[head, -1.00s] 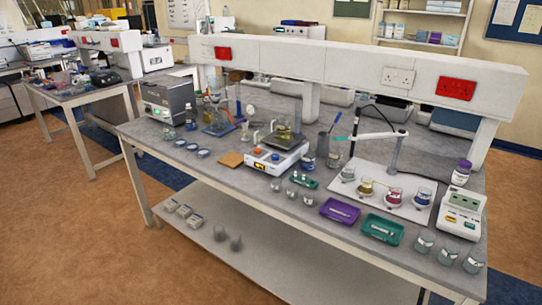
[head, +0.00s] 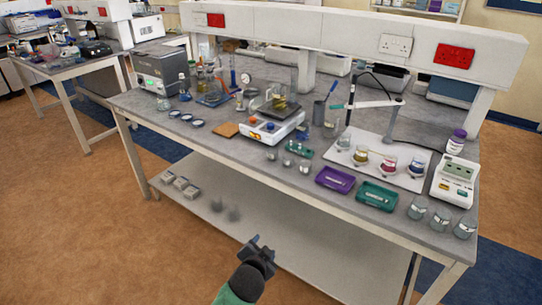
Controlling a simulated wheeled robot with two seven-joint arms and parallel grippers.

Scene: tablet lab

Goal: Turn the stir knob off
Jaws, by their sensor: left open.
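I cannot read which is the stir knob or where either points. A glass beaker with yellowish liquid (head: 279,102) stands on its dark top plate. My left gripper (head: 258,241) is open and empty, low in front of the bench and well apart from the stirrer. My right gripper is not in view.
Small glass beakers (head: 288,160) stand just in front of the stirrer, with a brown square mat (head: 225,130) to its left. Purple (head: 335,179) and green (head: 377,196) trays lie to the right. The bench's lower shelf (head: 270,225) is behind my gripper.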

